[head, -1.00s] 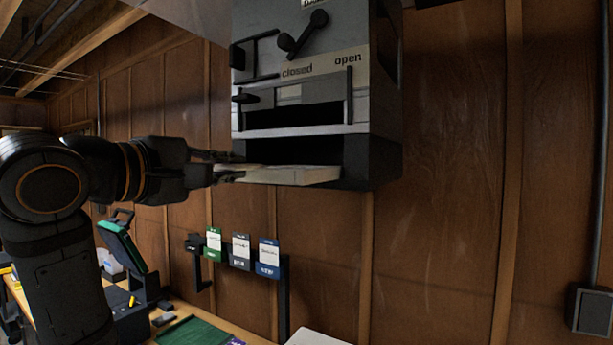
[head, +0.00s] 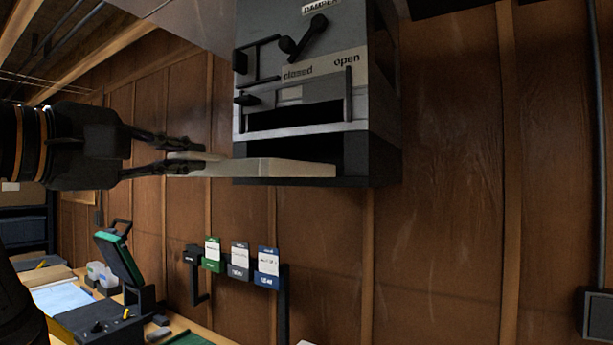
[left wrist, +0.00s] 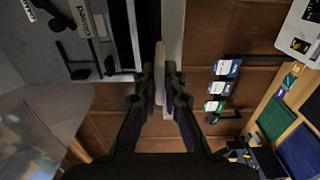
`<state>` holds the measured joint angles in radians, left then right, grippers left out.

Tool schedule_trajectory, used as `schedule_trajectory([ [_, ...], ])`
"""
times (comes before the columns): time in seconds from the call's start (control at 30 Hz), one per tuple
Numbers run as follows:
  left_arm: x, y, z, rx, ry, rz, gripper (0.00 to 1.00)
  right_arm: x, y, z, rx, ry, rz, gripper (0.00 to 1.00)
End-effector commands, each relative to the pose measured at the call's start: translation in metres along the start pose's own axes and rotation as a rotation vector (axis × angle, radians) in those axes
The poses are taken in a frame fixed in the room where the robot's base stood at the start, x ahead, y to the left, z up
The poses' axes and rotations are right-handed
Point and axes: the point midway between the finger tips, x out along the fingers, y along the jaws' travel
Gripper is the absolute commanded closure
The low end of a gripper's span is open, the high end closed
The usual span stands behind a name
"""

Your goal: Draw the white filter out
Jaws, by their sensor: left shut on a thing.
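The white filter (head: 285,168) is a flat pale slab. It sticks out to the left from the lower slot of the grey duct housing (head: 345,100), and its right part is still within the slot opening. My left gripper (head: 185,158) is shut on the filter's left end, with one finger above and one below in the head view. In the left wrist view the filter (left wrist: 170,50) runs up from between the fingertips (left wrist: 160,87). The filter's far end inside the housing is partly hidden. My right gripper is in neither view.
The housing has a damper lever (head: 303,37) and a "closed / open" label. Several cards (head: 240,260) hang on a wall rack below. A workbench (head: 185,325) with a green-and-black device (head: 122,255) stands lower left.

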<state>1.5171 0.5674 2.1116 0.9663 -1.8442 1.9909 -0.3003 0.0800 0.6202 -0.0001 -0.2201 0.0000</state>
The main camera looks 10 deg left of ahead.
Motion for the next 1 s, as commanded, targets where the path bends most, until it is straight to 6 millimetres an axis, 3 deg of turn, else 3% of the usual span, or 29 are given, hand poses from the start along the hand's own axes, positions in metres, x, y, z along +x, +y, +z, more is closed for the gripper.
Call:
schedule_trajectory([
  [0.23,-0.003,0.002,0.000,0.001,0.001,0.002,1.00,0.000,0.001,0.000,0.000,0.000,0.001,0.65],
  [0.63,-0.038,0.020,0.000,0.001,0.000,0.002,1.00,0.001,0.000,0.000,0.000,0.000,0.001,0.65],
  [1.0,-0.040,0.021,0.000,0.000,0.000,0.001,1.00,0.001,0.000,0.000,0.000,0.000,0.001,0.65],
])
